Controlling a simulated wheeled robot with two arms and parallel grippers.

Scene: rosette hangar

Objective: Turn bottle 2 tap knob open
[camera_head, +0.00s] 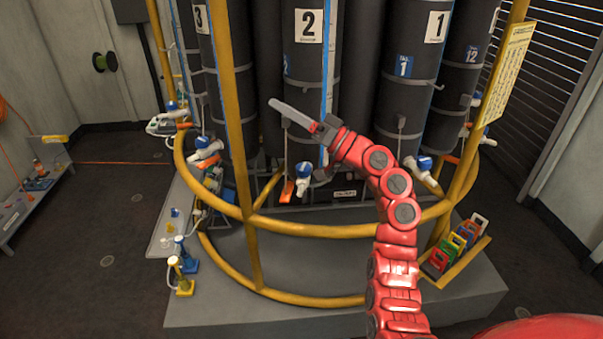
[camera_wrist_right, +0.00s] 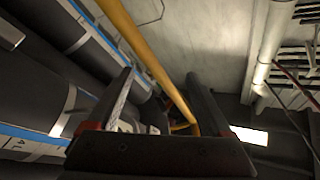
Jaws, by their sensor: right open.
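Bottle 2 (camera_head: 308,65) is a tall dark cylinder with a white "2" label, standing at the centre of the rack in the head view. Its tap (camera_head: 303,182) is low at its front, a white body with a blue knob (camera_head: 304,168); an orange lever (camera_head: 288,190) hangs just left of it. My right gripper (camera_head: 290,112) is in front of bottle 2, above the tap and apart from it, its fingers pointing left. In the right wrist view the gripper (camera_wrist_right: 160,78) has its fingers spread with nothing held between them. The tap is not seen there. My left gripper is not in view.
Yellow posts and a curved yellow rail (camera_head: 330,230) ring the bottles. Bottle 3 (camera_head: 212,75) stands left and bottle 1 (camera_head: 405,70) right, with similar blue-knobbed taps. Coloured tags (camera_head: 458,243) sit at lower right. In the wrist view a yellow post (camera_wrist_right: 150,60) runs behind the fingers.

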